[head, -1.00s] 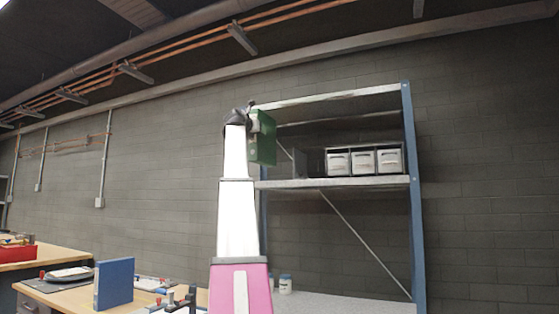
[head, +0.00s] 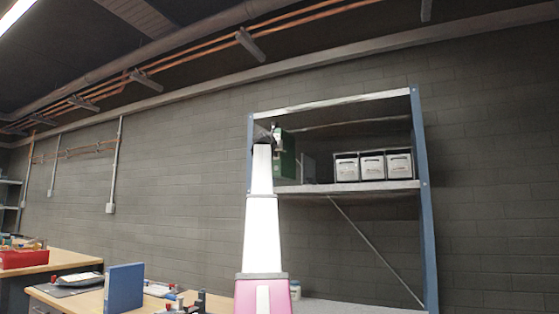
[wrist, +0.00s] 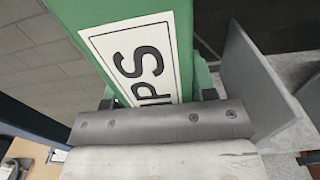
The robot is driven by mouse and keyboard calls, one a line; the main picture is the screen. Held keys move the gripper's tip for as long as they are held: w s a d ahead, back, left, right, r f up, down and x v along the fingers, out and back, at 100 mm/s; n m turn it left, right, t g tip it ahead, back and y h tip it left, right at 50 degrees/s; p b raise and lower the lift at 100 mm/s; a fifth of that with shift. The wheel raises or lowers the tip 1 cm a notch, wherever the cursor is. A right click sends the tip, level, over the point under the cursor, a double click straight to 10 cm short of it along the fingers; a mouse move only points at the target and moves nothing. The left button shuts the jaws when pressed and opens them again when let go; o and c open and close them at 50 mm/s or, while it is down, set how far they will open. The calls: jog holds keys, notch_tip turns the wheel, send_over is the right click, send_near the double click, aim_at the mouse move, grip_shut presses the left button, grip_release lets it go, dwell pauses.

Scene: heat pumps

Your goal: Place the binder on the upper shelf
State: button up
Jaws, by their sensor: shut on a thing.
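A green binder (head: 285,163) with a white label is held upright in my gripper (head: 275,133) at the left end of the upper shelf (head: 350,187). In the wrist view the green binder (wrist: 92,22) fills the top middle, and part of its label lettering shows. My gripper (wrist: 155,102) is shut on it, with dark fingertips at both sides of the binder. My arm hides part of the shelf's left end. I cannot tell whether the binder's bottom touches the shelf.
A grey upright plate (head: 309,168) stands just right of the binder; it shows close by in the wrist view (wrist: 262,80). White bins (head: 372,166) stand farther right on the shelf. A blue binder (head: 124,288) stands on the workbench at lower left.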

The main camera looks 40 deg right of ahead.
aim_at(279, 158)
notch_tip(279, 158, down, 4)
jog(key=shift+f, duration=0.2)
jog(key=shift+w+d+f, duration=0.1)
jog(key=shift+d, duration=0.05)
jog(key=shift+f, duration=0.15)
jog(key=o, duration=1.3)
jog(key=shift+c, duration=0.2)
jog(key=v, duration=1.2)
